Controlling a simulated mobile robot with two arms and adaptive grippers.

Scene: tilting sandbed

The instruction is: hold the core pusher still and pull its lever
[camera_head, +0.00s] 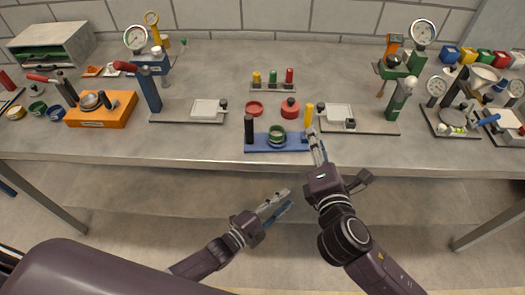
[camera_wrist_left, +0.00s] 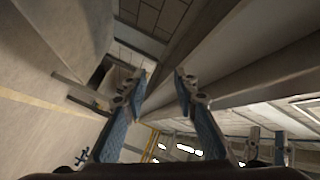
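A low blue base (camera_head: 292,149) near the table's front edge appears to be the core pusher. A black upright handle (camera_head: 249,130) stands at its left end, a dark green ring piece (camera_head: 277,139) in its middle and a yellow upright (camera_head: 308,114) near its right end. I cannot tell which upright is the lever. My right gripper (camera_head: 316,140) is at the base's right end, close to the yellow upright; contact and finger opening are unclear. My left gripper (camera_head: 283,200) is below and in front of the table edge, away from the base. Its fingers are open and empty in the left wrist view (camera_wrist_left: 163,73).
A red ring (camera_head: 254,108) and a red knobbed piece (camera_head: 290,108) lie behind the blue base. Gauge stands with flat bases flank it: a blue one (camera_head: 148,88) left, a green one (camera_head: 404,92) right. An orange block (camera_head: 100,110) sits further left.

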